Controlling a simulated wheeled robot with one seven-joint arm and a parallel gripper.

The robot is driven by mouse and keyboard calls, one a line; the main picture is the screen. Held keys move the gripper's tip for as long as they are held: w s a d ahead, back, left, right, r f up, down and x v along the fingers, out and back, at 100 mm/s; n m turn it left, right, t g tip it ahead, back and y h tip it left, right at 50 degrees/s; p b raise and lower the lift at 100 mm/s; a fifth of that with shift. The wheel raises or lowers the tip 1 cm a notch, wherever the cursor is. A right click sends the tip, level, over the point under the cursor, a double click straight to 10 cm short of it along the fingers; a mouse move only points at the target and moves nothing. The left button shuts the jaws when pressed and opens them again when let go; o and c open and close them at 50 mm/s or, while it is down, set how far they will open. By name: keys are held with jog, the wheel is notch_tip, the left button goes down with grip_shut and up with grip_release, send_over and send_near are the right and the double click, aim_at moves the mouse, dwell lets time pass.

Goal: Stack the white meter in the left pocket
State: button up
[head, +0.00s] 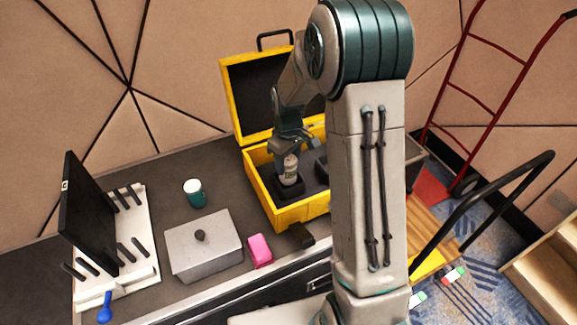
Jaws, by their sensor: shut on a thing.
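An open yellow case (268,208) with a dark foam insert stands on the grey counter. My gripper (291,153) reaches down into the case and is shut on the upper end of the white meter (290,172). The meter is small, pale and upright, with a faint darker label. It is at the left pocket (283,191) of the foam, with its lower end at or in the pocket. I cannot tell whether it rests on anything below. My arm hides much of the right side of the case.
A grey lidded box (203,250), a pink block (260,250) and a teal jar with a white lid (195,193) stand left of the case. A white rack (140,235) holds a black panel (88,215). A blue tool (104,307) lies in front. A red hand truck (490,90) stands right.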

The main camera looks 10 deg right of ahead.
aim_at(289, 177)
jog(key=shift+f, duration=1.45)
jog(key=shift+f, duration=0.35)
jog(key=o, duration=1.2)
jog(key=shift+c, duration=0.2)
